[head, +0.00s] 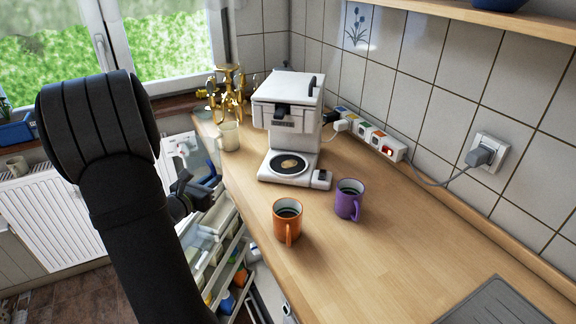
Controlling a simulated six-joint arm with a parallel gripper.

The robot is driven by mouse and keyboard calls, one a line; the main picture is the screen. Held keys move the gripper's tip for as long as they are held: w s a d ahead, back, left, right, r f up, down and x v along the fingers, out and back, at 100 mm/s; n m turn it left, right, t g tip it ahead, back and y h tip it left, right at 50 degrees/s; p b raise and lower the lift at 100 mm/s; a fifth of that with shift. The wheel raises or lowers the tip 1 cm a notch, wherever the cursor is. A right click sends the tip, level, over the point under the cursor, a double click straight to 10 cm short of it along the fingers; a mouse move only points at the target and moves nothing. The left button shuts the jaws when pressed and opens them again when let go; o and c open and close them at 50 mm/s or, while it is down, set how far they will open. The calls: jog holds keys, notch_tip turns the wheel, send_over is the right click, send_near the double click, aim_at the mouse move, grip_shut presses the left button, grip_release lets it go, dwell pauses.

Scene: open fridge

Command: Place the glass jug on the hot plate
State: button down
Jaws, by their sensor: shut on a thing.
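The white coffee maker (287,100) stands on the wooden counter. My gripper (200,192) is small and dark, beside my black arm, left of the counter's edge and in front of the open fridge. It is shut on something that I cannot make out. I cannot pick out the glass jug clearly; my arm hides part of this area.
An orange mug (287,222) and a purple mug (349,200) stand in front of the coffee maker. A cream mug (229,137) and a golden rack (228,93) are to its left. A power strip (372,136) lies along the wall.

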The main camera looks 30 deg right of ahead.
jog(key=s+d+r+m+g+h, duration=0.2)
jog(key=s+d+m+g+h, duration=0.1)
jog(key=s+d+m+g, duration=0.3)
jog(key=w+d+f, duration=0.2)
jog(key=d, duration=0.7)
jog(key=w+d+f+n, duration=0.1)
jog(key=w+d+f, duration=0.1)
jog(key=d, duration=0.6)
jog(key=shift+w+d+g, duration=0.4)
jog(key=shift+f, duration=0.2)
jog(key=c, duration=1.5)
grip_release()
jog(key=shift+o, duration=0.2)
